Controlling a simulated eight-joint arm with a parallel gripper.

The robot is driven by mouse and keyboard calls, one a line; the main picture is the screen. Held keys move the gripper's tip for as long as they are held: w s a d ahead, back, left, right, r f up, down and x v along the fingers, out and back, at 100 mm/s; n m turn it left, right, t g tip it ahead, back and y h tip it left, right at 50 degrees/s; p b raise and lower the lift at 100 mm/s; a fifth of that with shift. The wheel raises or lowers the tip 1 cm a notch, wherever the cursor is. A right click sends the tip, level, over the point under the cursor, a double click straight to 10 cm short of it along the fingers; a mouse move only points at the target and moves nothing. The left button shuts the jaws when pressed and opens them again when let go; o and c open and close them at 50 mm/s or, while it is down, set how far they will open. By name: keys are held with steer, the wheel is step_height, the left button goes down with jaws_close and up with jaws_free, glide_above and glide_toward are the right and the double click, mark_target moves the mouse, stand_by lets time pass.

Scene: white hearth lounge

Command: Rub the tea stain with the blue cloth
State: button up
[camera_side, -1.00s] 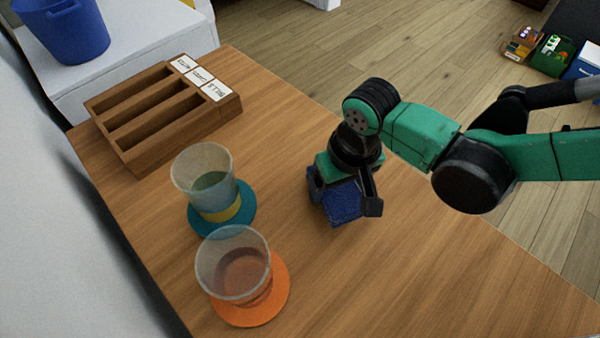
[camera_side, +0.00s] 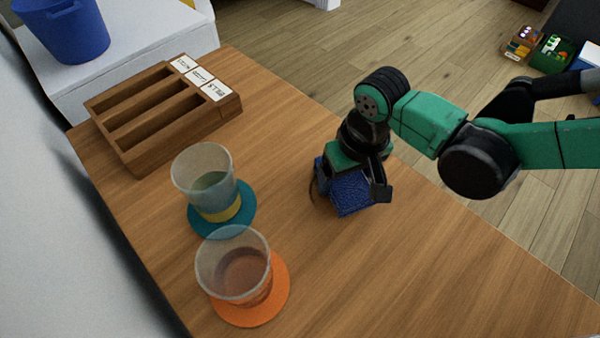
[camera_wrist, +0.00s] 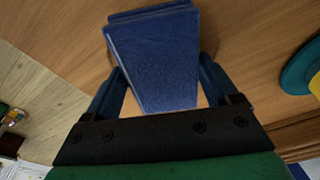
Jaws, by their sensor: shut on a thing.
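The blue cloth (camera_side: 352,199) is a folded, thick pad held between the fingers of my gripper (camera_side: 351,184), low over the wooden table. In the wrist view the cloth (camera_wrist: 155,60) fills the space between both fingers of my gripper (camera_wrist: 162,88). Whether its underside touches the wood I cannot tell. A thin dark brown curved mark (camera_side: 313,189), which looks like the edge of the tea stain, shows on the wood just left of the cloth. The rest of the stain is hidden behind the cloth and gripper.
A clear cup (camera_side: 203,172) stands on a teal coaster (camera_side: 240,226), and another cup (camera_side: 232,262) on an orange coaster (camera_side: 277,296), both left of my gripper. A slotted wooden tray (camera_side: 133,160) sits at the back left. The table's front right is clear.

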mark_target(318, 207)
steer(key=shift+w+d, duration=1.65)
steer(key=shift+s+a, duration=3.2)
steer(key=shift+a, duration=0.05)
steer(key=shift+s+a+r, duration=0.1)
steer(key=shift+s+a, duration=0.25)
step_height(318, 207, up, 8)
steer(key=shift+d, duration=0.1)
